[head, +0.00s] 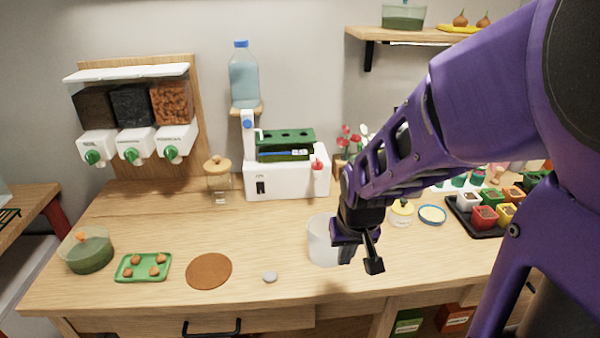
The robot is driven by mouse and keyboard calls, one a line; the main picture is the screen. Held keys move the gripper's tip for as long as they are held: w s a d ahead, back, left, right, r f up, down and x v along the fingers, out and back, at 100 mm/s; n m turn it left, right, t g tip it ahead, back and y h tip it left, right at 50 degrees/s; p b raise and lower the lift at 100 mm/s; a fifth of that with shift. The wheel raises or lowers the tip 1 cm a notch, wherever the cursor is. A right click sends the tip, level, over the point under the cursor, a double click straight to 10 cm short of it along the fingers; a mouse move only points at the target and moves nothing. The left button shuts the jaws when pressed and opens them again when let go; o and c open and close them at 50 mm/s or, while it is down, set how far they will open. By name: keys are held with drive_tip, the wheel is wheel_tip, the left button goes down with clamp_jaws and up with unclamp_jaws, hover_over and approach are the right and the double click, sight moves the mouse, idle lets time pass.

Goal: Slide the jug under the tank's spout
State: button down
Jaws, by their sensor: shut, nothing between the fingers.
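The white jug (322,243) stands upright on the wooden worktop, right of the middle. My gripper (360,262) is shut and empty, low at the jug's right side; it covers part of that side. I cannot tell whether it touches the jug. The white tank unit (285,181) stands at the back against the wall, behind and left of the jug. It has a red tap-like part (317,164) at its right end, which may be the spout. The jug is well in front of the unit, with bare worktop between them.
A water bottle (243,78) stands above the unit's left end. A glass jar (218,182), a brown round mat (209,271) and a grey disc (270,277) are to the left. A yellow pot (401,213) and blue-rimmed dish (432,215) are right of my gripper.

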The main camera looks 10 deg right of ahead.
drive_tip(key=b+x, duration=0.1)
drive_tip(key=x, duration=0.7)
drive_tip(key=shift+f, duration=0.2)
drive_tip(key=w, duration=0.3)
drive_tip(key=shift+w+f, duration=0.1)
drive_tip(key=shift+f, duration=0.25)
drive_tip(key=shift+w, duration=0.6)
